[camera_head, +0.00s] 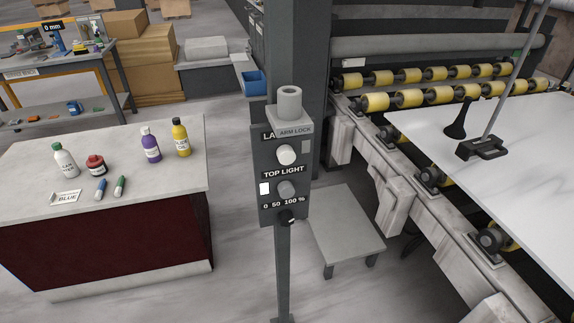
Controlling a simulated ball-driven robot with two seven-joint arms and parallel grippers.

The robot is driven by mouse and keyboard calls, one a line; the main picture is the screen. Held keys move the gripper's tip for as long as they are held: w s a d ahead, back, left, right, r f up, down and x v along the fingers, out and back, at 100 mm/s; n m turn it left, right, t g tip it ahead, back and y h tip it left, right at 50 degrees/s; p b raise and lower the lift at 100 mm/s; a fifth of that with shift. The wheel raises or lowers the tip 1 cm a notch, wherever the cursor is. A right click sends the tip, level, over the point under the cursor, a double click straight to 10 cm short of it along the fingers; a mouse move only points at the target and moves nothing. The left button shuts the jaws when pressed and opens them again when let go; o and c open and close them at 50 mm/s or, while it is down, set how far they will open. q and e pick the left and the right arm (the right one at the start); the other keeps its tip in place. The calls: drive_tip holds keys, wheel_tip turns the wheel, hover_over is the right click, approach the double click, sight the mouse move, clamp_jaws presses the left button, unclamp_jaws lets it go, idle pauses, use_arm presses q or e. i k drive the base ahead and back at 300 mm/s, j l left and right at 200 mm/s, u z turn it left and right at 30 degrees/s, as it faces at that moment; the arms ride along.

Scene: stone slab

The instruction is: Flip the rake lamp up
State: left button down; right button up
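A dark control post (284,215) stands in the middle, with a panel of controls. One label on it begins "LA" and is partly covered by a grey "ARM LOCK" block (290,121) with a round socket. Below are a pale round knob (286,155), the label "TOP LIGHT", a white rectangle (264,188), a grey knob (286,189) and a black knob (287,218) under "0 50 100 %". No control is labelled rake lamp in full. A black base (482,148) with a thin pole is on the pale slab (520,210); I cannot tell whether it is the lamp. Neither gripper is in view.
The slab lies on a frame with yellow rollers (411,75) at the right. A black cone-shaped tool (457,125) is on it. A low grey step (346,228) is right of the post. A table (25,150) with several bottles stands left. Floor between table and post is clear.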

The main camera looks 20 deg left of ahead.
sight(472, 149)
drive_tip(key=i+l+u, duration=0.2)
drive_tip(key=i+l, duration=0.35)
drive_tip(key=i+l+u, duration=0.2)
drive_tip(key=i+l, duration=0.25)
drive_tip(key=l, duration=0.25)
